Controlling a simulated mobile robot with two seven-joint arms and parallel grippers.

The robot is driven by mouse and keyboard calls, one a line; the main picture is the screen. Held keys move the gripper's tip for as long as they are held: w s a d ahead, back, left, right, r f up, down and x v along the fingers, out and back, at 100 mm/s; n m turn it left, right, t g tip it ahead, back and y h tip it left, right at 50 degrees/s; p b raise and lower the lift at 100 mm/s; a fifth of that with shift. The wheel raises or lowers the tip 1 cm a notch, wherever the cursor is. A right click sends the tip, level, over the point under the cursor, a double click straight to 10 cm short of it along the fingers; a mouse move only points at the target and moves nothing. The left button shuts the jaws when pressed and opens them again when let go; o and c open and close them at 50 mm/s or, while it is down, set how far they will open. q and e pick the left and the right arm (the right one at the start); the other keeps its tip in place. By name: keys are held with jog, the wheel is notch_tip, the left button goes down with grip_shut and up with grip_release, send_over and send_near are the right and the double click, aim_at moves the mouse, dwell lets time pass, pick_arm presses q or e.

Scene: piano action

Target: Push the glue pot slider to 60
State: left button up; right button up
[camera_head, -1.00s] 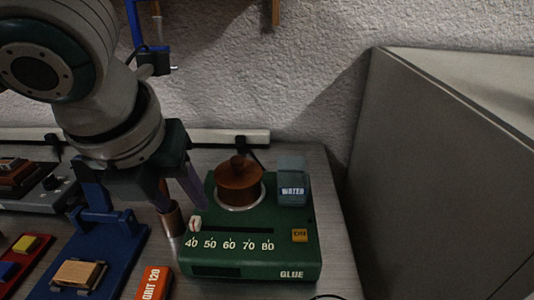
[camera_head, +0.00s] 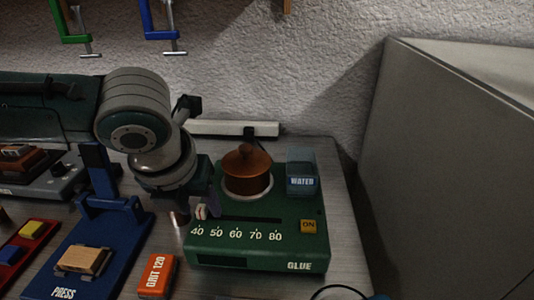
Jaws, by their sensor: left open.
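The green glue pot unit (camera_head: 258,255) stands on the bench with a brown lidded pot (camera_head: 246,172) on it. Its slider has a pale knob (camera_head: 201,212) at the left end of a dark slot (camera_head: 250,219), by the 40 mark. The printed scale runs from 40 to 80. My left gripper (camera_head: 203,203) is open, pointing down, with its fingertips close around or beside the knob. I cannot tell whether they touch it. The gripper partly hides the knob and the unit's left edge. My right gripper is out of view.
A blue WATER container (camera_head: 302,180) and a yellow ON button (camera_head: 308,226) sit on the unit's right side. An orange GRIT 120 block (camera_head: 157,275) and a blue press (camera_head: 98,245) are to the left. A grey panel (camera_head: 450,170) stands at right.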

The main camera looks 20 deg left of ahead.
pick_arm(q)
grip_shut()
dwell(1.4)
